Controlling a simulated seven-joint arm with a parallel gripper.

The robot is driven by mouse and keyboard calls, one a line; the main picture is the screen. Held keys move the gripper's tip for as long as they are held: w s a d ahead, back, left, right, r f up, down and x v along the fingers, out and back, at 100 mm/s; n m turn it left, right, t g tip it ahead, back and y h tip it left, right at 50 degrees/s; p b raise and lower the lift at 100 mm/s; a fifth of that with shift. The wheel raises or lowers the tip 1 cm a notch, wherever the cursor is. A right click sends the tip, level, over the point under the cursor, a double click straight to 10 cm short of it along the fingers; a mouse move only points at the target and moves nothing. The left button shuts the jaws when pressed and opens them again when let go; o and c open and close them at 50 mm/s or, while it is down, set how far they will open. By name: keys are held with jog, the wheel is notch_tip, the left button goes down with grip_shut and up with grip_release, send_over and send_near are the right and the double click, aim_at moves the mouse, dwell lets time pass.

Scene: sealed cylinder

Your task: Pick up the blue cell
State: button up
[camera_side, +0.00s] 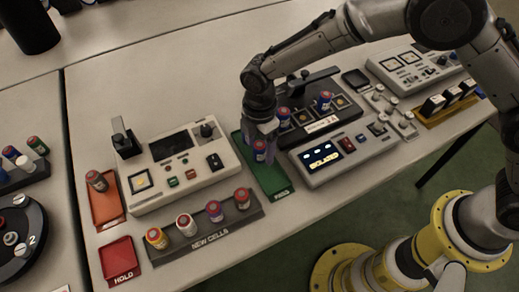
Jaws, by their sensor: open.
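A blue cell with a red top (260,151) stands in the green tray (276,181) near the middle of the view. My gripper (262,138) points down over this tray, open, with its fingers at the cell's upper part. I cannot tell whether they touch it, and the fingers partly hide it. Another bluish cell with a red top (214,211) stands in the NEW CELLS rack (208,239). More blue cells with red tops, one of them (324,101), sit at the black fixture behind my gripper.
A cream device (218,172) stands left of the green tray, and one with a lit screen (345,160) stands right. An orange tray (107,207) holds a cell. The red HOLD tray (119,258) is empty. A black dial (15,238) is at far left.

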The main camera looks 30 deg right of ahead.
jog(key=shift+f, duration=0.85)
jog(key=shift+c, duration=0.2)
grip_shut()
